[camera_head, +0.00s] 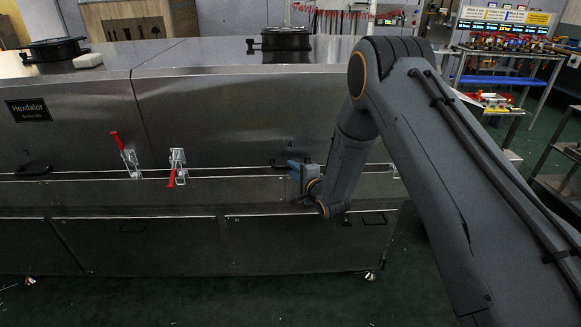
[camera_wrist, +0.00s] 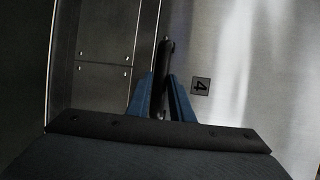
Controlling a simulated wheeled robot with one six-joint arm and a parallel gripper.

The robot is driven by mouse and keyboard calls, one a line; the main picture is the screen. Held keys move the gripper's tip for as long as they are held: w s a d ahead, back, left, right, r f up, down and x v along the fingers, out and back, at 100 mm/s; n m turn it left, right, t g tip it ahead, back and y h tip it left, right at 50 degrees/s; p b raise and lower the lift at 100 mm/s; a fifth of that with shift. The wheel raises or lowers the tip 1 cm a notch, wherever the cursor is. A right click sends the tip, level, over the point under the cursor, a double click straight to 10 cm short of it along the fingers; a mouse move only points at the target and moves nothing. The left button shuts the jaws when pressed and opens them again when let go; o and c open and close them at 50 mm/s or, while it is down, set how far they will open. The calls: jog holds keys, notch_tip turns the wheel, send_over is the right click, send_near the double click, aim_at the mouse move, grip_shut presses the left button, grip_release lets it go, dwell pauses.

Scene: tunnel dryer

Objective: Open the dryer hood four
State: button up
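The hood marked 4 is a brushed steel panel (camera_head: 240,115) on the right part of the dryer; it looks closed. Its number plate (camera_wrist: 201,87) shows beside my gripper in the wrist view. The black hood handle (camera_wrist: 166,50) runs between my blue fingers, which fill the space on both sides of it. My gripper (camera_wrist: 161,77) looks shut on this handle. In the head view my gripper (camera_head: 294,170) is at the handle (camera_head: 280,163), low on the hood front; the fingers hide part of it.
Two red-handled latches, one raised (camera_head: 117,140) and one hanging down (camera_head: 172,178), sit left of the handle. Lower doors (camera_head: 270,245) are below. A table with a blue shelf (camera_head: 500,80) stands at the back right. Dark green floor lies in front.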

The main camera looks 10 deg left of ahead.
jog(key=shift+x, duration=1.05)
grip_shut()
